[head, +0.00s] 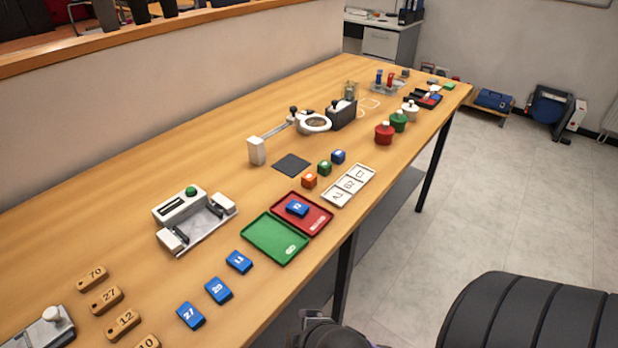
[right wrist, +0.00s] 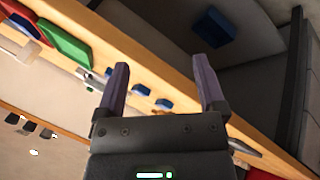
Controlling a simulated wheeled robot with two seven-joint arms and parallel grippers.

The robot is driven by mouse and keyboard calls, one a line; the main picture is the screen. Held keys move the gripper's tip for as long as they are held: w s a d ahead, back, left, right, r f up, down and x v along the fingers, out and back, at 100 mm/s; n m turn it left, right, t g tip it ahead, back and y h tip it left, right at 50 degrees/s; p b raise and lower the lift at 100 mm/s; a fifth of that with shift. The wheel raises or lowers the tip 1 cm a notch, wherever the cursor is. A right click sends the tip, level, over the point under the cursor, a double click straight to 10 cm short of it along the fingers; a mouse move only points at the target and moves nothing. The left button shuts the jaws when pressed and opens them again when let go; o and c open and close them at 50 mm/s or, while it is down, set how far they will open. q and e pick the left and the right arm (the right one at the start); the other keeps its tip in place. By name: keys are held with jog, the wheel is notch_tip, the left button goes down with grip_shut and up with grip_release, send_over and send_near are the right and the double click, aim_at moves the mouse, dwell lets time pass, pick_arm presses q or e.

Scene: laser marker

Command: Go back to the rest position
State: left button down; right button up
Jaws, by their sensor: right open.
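My right gripper (right wrist: 164,75) shows in the right wrist view with its two purple-grey fingers wide apart and nothing between them. It is beside the table edge, with the wooden table running diagonally behind the fingers. In the head view no gripper fingers can be made out; a dark part of what looks like my arm shows at the bottom edge, off the table's right side. My left gripper is not in view.
The long table (head: 130,190) holds a green tray (head: 275,240), a red tray (head: 318,222) with a blue tag (head: 297,208), blue tags (head: 239,262) in front, wooden tags (head: 106,299) and a marking device (head: 190,215). Clear floor (head: 480,190) lies to the right.

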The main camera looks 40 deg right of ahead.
jog(key=shift+s+a+m+g, duration=0.3)
jog(key=shift+s+m+g, duration=0.15)
jog(key=shift+m, duration=0.35)
jog(key=s+f+m+g, duration=0.2)
jog(key=s+f, duration=0.2)
jog(key=f, duration=1.3)
jog(key=s+f+m+g, duration=0.1)
jog(key=s+f, duration=0.4)
jog(key=s, duration=0.3)
jog(key=s+f+m+g+y, duration=0.1)
jog(key=s+f+m, duration=0.1)
jog(key=s+f, duration=0.4)
jog(key=shift+s+d+g, duration=0.25)
jog(key=shift+s+g, duration=0.1)
jog(key=shift+s, duration=0.85)
